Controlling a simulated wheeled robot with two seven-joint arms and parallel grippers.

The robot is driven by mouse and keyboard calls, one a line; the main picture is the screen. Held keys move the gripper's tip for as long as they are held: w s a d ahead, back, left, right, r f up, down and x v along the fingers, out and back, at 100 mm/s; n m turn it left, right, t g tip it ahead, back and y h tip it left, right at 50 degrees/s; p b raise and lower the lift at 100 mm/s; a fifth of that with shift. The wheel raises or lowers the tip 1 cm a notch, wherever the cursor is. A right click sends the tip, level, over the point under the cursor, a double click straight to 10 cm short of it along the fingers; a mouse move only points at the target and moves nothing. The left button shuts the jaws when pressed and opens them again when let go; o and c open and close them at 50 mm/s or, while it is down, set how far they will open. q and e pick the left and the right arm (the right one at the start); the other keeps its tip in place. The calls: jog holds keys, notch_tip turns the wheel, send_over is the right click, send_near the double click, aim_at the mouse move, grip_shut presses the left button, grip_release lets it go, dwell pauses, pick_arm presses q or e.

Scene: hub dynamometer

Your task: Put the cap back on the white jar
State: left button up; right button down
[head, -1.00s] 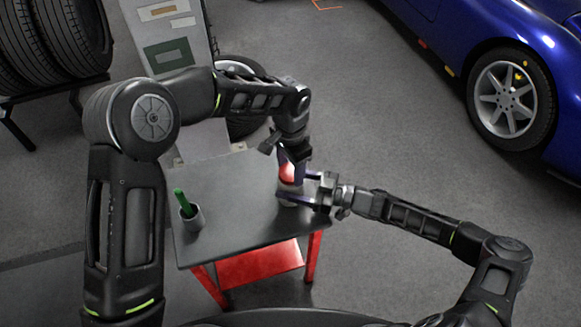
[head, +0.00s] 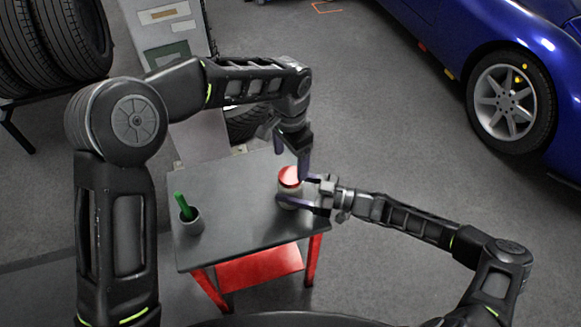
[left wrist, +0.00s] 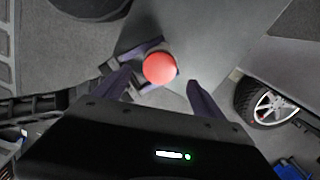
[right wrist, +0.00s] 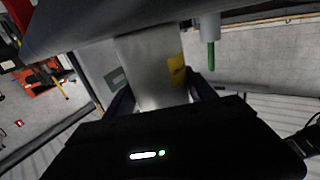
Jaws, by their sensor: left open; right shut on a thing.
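The white jar (head: 289,192) stands upright on the grey cart top near its right edge. The red cap (head: 290,177) sits on top of the jar; whether it is threaded on cannot be told. My right gripper (head: 300,203) is shut on the jar's body from the right, and the pale jar (right wrist: 150,65) shows between its fingers in the right wrist view. My left gripper (head: 292,160) is open and empty, just above the cap. In the left wrist view the round cap (left wrist: 160,68) lies between and beyond the open fingers.
The middle of the top is clear. A tyre rack, a cabinet and a blue car (head: 440,30) stand farther off.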

pick_arm(q)
notch_tip(320, 180, up, 7)
jog(key=shift+f, duration=0.2)
pick_arm(e)
jog(key=shift+c, duration=1.2)
grip_release()
pick_arm(q)
jog(key=shift+f, duration=0.1)
pick_arm(e)
jog(key=shift+d, duration=0.1)
jog(key=b+v, duration=0.1)
jog(key=v, duration=0.6)
jog(key=shift+s+d, duration=0.1)
jog(key=shift+d, duration=0.25)
pick_arm(q)
jog(key=shift+f, duration=0.65)
